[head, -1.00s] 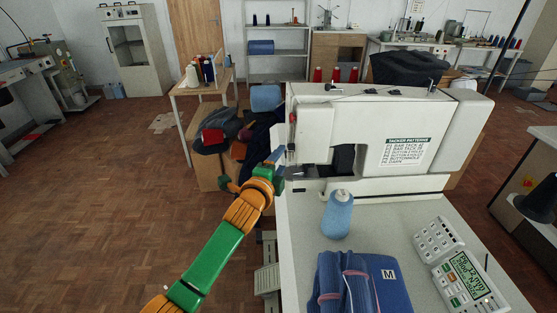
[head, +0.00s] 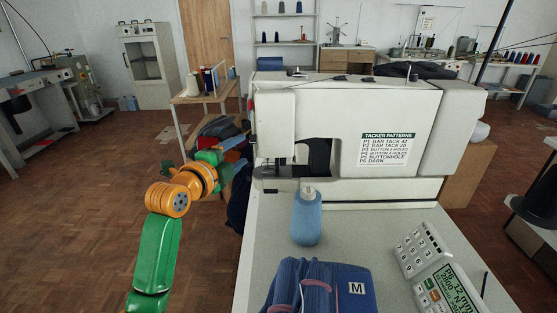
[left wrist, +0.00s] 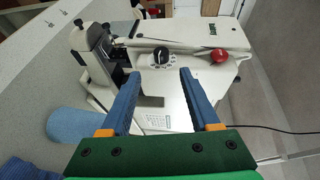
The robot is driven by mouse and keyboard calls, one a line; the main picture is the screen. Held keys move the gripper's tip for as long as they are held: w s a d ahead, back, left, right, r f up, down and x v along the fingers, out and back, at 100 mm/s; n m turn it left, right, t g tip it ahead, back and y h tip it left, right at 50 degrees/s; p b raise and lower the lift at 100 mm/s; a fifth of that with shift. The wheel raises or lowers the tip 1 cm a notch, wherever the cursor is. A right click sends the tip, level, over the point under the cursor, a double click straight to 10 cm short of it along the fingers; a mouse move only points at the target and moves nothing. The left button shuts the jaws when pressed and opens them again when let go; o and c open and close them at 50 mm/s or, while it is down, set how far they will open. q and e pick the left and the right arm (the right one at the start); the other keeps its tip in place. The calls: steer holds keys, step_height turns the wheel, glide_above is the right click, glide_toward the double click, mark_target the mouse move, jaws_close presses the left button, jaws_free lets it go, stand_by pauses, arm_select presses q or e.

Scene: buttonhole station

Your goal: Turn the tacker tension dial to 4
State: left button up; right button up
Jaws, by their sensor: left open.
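The white tacker machine (head: 330,115) stands on the pale table, with a "TACKER PATTERNS" label on its front. In the left wrist view, its end face (left wrist: 185,85) carries a round black dial (left wrist: 162,56) with a light mark. The dial's number and pointer setting are too small to read. My left gripper (left wrist: 160,74) is open and empty, its two blue fingers apart. The dial appears just beyond and between the fingertips, not touched. In the head view, my left gripper (head: 236,168) is left of the machine; the dial is hidden there. My right gripper is not in view.
A red knob (left wrist: 219,56) sits beside the dial. Dark cloth is heaped behind my left gripper.

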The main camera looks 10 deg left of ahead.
mark_target(254, 140)
arm_select(q)
steer(key=w+p, duration=0.1)
steer(key=w, duration=0.5)
steer(key=shift+w+f+p, duration=0.15)
steer(key=shift+f+p, duration=0.15)
steer(key=shift+f, duration=0.05)
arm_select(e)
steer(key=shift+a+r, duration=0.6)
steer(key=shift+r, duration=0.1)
